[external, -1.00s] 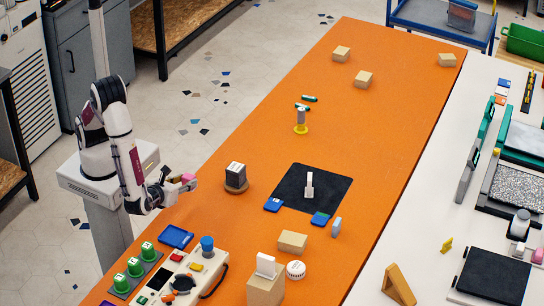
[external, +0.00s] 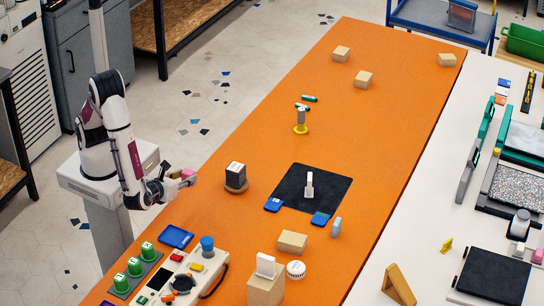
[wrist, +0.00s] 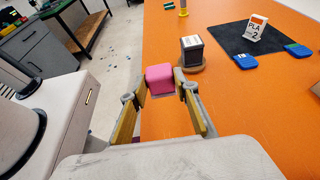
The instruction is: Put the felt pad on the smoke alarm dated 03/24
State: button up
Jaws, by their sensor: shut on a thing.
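My gripper (wrist: 163,84) is shut on a pink block (wrist: 160,79), held between the two fingertips. In the external view, my gripper (external: 182,178) and the pink block (external: 188,174) are at the table's left edge, left of a black box. I cannot tell whether this pink block is the felt pad. A white round disc (external: 296,270), which looks like a smoke alarm, lies on the orange table near the front, beside a tan block. Its date is too small to read, and it is not seen in the wrist view.
A black box (external: 235,175) stands on a round brown base close to my gripper. A dark mat (external: 325,187) holds an upright white tag, with blue cards at its edges. A control panel (external: 170,282) and a tan block (external: 292,242) stand near the front. The table's middle left is mostly clear.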

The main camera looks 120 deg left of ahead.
jog(key=shift+a+f, duration=0.1)
jog(key=shift+a, duration=0.3)
jog(key=w+f+m+t+h, duration=0.1)
jog(key=w+m+t, duration=0.4)
jog(key=w, duration=1.9)
jog(key=w+d+r+m+t+h, duration=0.2)
jog(key=w+d, duration=0.4)
jog(key=w, duration=0.3)
jog(key=w+d+r+m+t+h, duration=0.3)
jog(key=w+d+m+t+h, duration=0.2)
jog(key=w, duration=0.4)
jog(key=shift+w+d+r+m, duration=0.2)
jog(key=shift+d+r+m, duration=0.15)
jog(key=shift+m, duration=0.45)
notch_tip(320, 180, down, 6)
jog(key=shift+f, duration=0.2)
